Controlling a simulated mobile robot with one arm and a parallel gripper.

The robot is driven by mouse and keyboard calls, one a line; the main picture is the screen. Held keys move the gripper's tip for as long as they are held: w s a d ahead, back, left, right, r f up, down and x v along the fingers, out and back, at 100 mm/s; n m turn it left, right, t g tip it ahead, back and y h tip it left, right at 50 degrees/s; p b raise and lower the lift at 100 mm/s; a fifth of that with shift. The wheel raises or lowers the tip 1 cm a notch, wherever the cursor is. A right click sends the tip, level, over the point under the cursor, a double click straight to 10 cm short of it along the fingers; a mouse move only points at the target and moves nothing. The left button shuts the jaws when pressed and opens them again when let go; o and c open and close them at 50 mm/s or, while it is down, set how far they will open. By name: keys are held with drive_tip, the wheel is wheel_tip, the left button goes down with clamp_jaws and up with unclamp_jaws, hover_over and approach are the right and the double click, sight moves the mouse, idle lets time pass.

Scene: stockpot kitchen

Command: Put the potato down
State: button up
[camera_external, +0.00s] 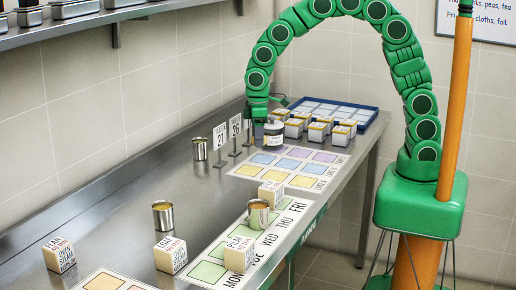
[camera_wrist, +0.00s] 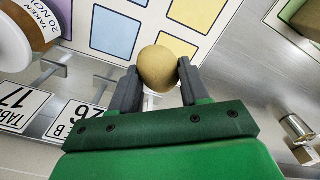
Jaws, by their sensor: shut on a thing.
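The potato (camera_wrist: 158,68) is a round, tan-brown lump in the wrist view. It sits between the two grey fingertips of my gripper (camera_wrist: 158,84), which are shut on it. Behind it in the wrist view lies a white mat (camera_wrist: 140,48) with coloured squares; the gap between potato and mat is hard to judge. In the external view my gripper (camera_external: 262,110) hangs at the far end of the steel counter, by a jar (camera_external: 273,136). I cannot make out the potato in that view.
Table-number cards (camera_external: 220,136) and a can (camera_external: 200,149) stand left of the coloured mat (camera_external: 262,170). Several white boxes (camera_external: 318,132) and a blue-rimmed tray (camera_external: 366,112) are at the back right. More cans and boxes stand nearer. Bare counter (camera_external: 130,205) is at the left.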

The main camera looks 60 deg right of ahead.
hover_over(245, 168)
drive_tip(key=shift+d+f, duration=0.2)
drive_tip(key=shift+f, duration=3.85)
drive_tip(key=shift+f, duration=0.15)
drive_tip(key=o, duration=1.1)
drive_tip(key=shift+c, duration=0.2)
